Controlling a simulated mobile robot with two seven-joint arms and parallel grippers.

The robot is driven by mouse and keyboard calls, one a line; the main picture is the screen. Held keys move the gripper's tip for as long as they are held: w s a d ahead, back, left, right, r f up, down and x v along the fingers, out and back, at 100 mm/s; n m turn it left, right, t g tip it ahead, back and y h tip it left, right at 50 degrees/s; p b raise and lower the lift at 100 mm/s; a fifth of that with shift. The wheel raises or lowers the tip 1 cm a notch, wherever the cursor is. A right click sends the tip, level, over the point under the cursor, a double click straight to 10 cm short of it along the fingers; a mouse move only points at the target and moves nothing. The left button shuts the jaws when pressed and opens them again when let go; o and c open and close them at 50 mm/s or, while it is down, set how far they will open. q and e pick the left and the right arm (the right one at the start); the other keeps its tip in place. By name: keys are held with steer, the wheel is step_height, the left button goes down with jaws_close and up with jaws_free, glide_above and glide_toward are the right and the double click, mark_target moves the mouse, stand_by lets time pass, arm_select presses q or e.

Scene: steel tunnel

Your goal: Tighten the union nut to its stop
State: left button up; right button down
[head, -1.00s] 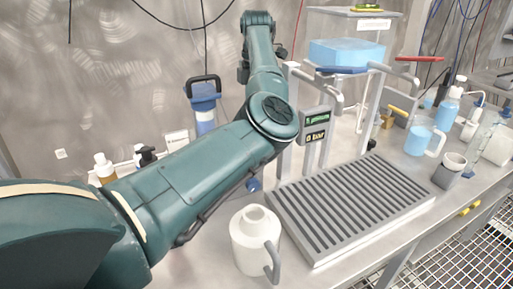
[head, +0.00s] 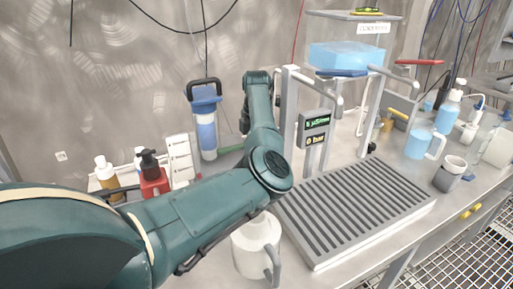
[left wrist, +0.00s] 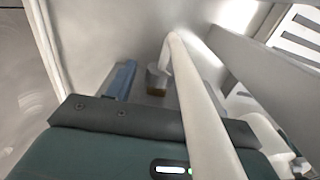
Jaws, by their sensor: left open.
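In the left wrist view the teal gripper body with a dark grey bar (left wrist: 150,118) fills the bottom. The left gripper is open; a pale curved pipe passes in front of it and hides part of it. A small grey cylindrical fitting with a brass-coloured lower edge (left wrist: 157,77) lies beyond the bar, apart from it. It may be the union nut; I cannot tell. My right gripper is not in view.
A blue filter housing (head: 206,130) stands at the back wall. A slatted drain tray (head: 355,205) lies right of my arm and a white jug (head: 258,240) stands in front. Red, amber and white bottles stand at left. Cups and bottles fill the right side.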

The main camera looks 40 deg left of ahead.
arm_select(q)
steer(key=shift+c, duration=0.2)
steer(key=c, duration=0.9)
steer(key=shift+a, duration=0.1)
steer(key=shift+h, duration=0.3)
steer(key=shift+g+h, duration=0.3)
steer(key=o, duration=0.9)
steer(key=shift+o, duration=0.2)
